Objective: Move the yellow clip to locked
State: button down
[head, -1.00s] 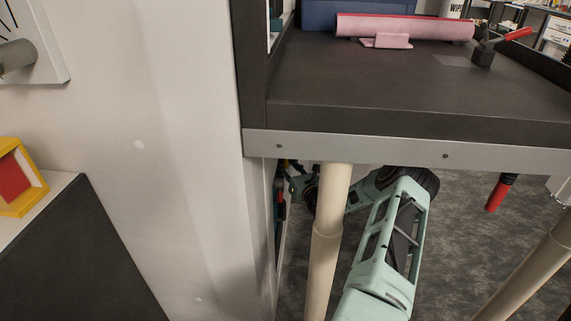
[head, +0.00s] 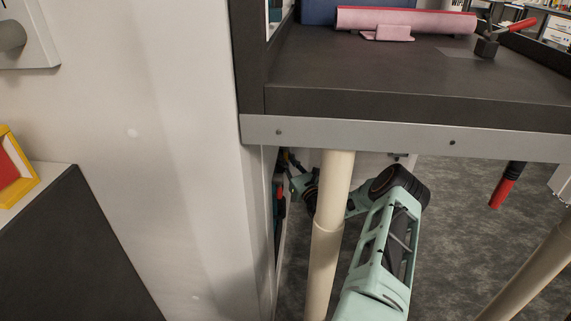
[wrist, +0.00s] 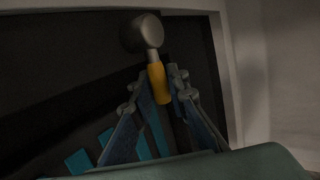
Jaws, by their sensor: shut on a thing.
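The yellow clip (wrist: 158,84) shows in the wrist view, just below a round grey knob (wrist: 141,32) on a dark panel (wrist: 70,85). My gripper (wrist: 157,88) has one finger on each side of the clip and is shut on it. The clip's lower end is partly hidden between the fingers. In the head view my arm reaches under the bench toward the wall on the left. The gripper end is small and mostly hidden there, and I cannot make out the clip. Any locked marking is not readable.
The bench's metal front edge (head: 350,131) lies above my arm. A beige leg (head: 326,220) stands in front of part of it. A red handle (head: 502,187) hangs under the bench at right. Blue stripes (wrist: 108,140) lie on the dark panel. Grey floor shows below.

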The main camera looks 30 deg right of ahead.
jog(key=shift+w, duration=0.1)
jog(key=c, duration=1.8)
grip_release()
jog(key=shift+c, duration=0.2)
jog(key=s+f, duration=0.2)
jog(key=s, duration=0.9)
jog(key=shift+s+a+f, duration=0.25)
jog(key=shift+s+a, duration=0.05)
jog(key=shift+s, duration=0.05)
jog(key=shift+n, duration=0.3)
